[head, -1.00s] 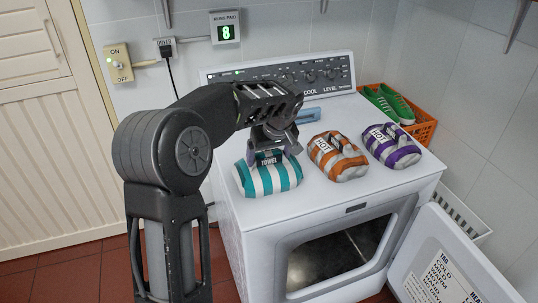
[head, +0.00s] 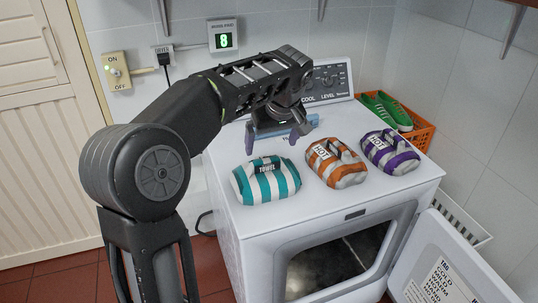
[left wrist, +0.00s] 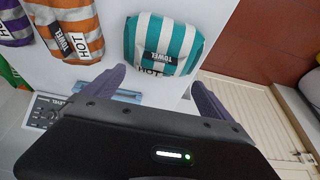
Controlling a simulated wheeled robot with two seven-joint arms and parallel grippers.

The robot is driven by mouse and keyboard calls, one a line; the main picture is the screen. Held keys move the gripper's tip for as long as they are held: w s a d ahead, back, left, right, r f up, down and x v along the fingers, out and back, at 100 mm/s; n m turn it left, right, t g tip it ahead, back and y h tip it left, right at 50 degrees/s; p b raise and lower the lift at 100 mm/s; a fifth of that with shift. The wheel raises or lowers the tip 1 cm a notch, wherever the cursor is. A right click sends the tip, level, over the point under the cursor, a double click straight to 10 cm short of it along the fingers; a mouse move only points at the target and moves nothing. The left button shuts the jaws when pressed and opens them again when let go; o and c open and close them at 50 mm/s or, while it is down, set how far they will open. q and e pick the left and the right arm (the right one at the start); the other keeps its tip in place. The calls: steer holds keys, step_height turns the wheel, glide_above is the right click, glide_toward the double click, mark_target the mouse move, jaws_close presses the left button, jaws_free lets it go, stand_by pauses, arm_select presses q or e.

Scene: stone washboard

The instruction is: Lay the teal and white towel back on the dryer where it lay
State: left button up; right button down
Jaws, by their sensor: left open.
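The teal and white towel (head: 266,182) lies rolled on the left of the dryer top (head: 325,206), its dark "TOWEL" label upward. It also shows in the left wrist view (left wrist: 182,40). My left gripper (head: 282,136) is open and empty, above the back of the dryer top, behind the towel and apart from it. Its two purple-grey fingers (left wrist: 148,88) show spread in the left wrist view, with the towel ahead of them. My right gripper is not in view.
An orange and white towel (head: 336,162) and a purple and white towel (head: 390,152) lie to the right on the dryer. An orange basket with green shoes (head: 388,110) stands behind right. The dryer door (head: 450,262) hangs open. A light-blue object (left wrist: 105,92) lies near the control panel.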

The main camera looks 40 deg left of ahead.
arm_select(q)
steer(key=shift+v, duration=1.2)
